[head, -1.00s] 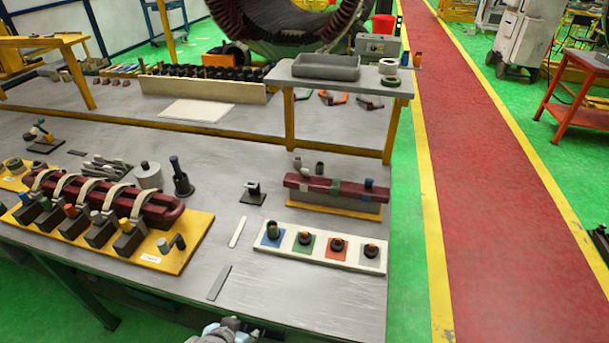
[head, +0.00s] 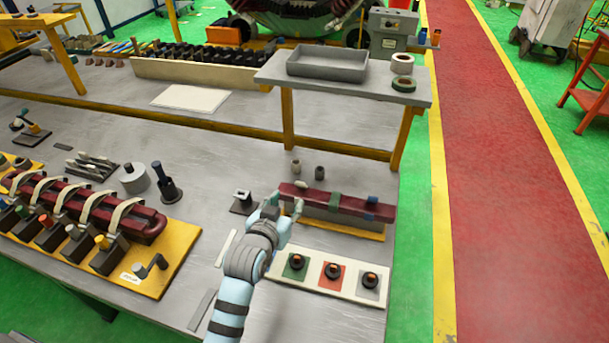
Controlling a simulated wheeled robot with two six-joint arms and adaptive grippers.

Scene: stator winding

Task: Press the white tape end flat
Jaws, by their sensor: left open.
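A dark red bar (head: 355,203) lies on a grey block with a yellow base, carrying a green band (head: 334,203) and a blue band (head: 371,208). My right gripper is not in view.
A white strip (head: 312,284) with green, red and grey pads lies in front of the bar; my arm covers its left end. A yellow board (head: 180,262) with a taped red coil is at left. A raised shelf (head: 420,98) stands behind.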

